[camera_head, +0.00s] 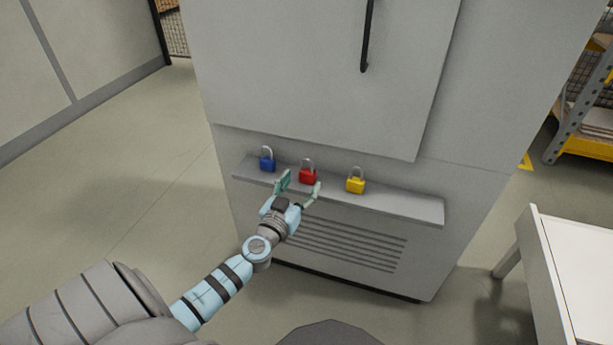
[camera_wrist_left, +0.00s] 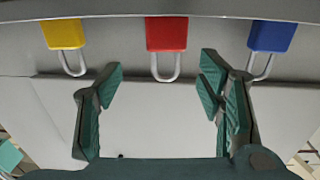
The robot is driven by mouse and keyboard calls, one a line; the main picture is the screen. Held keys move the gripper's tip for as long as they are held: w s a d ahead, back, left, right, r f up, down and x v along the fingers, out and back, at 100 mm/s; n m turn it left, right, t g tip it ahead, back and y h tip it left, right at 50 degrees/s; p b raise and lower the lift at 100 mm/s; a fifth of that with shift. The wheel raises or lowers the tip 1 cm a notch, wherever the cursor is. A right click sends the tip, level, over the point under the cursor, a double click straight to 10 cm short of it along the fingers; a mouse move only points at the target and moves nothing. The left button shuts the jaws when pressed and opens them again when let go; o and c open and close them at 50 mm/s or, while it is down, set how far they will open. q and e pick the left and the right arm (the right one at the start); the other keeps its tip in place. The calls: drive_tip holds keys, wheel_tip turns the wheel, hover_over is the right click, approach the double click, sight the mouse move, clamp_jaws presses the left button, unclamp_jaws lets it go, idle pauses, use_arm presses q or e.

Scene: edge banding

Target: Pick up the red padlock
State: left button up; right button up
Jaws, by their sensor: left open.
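The red padlock (camera_head: 308,176) stands upright on a narrow grey shelf (camera_head: 400,205) on the front of a grey cabinet, between a blue padlock (camera_head: 267,162) and a yellow padlock (camera_head: 356,183). My left gripper (camera_head: 300,187) is open and empty, just in front of the red padlock. In the left wrist view, the red padlock (camera_wrist_left: 167,36) lies beyond the gap between the fingertips of my left gripper (camera_wrist_left: 160,75), apart from them. The yellow padlock (camera_wrist_left: 63,35) and blue padlock (camera_wrist_left: 271,36) also show there. My right gripper is not in view.
The grey cabinet (camera_head: 300,60) rises behind the shelf, with a black handle (camera_head: 367,40) and a vent below. A white table (camera_head: 580,270) stands at the right, and a shelving rack (camera_head: 585,120) behind it. The floor at the left is clear.

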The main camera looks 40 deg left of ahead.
sight(306, 174)
use_arm(q)
drive_tip(key=x, duration=0.2)
drive_tip(key=b+x, duration=0.1)
drive_tip(key=x, duration=0.3)
drive_tip(key=shift+w+a+f, duration=0.15)
drive_tip(key=shift+a+f, duration=0.25)
drive_tip(key=shift+a, duration=0.05)
drive_tip(key=shift+w+a, duration=0.1)
drive_tip(key=shift+w, duration=0.1)
drive_tip(key=shift+c, duration=0.4)
drive_tip(key=c, duration=1.2)
drive_tip(key=shift+s+r, duration=0.1)
drive_tip(key=shift+r, duration=0.05)
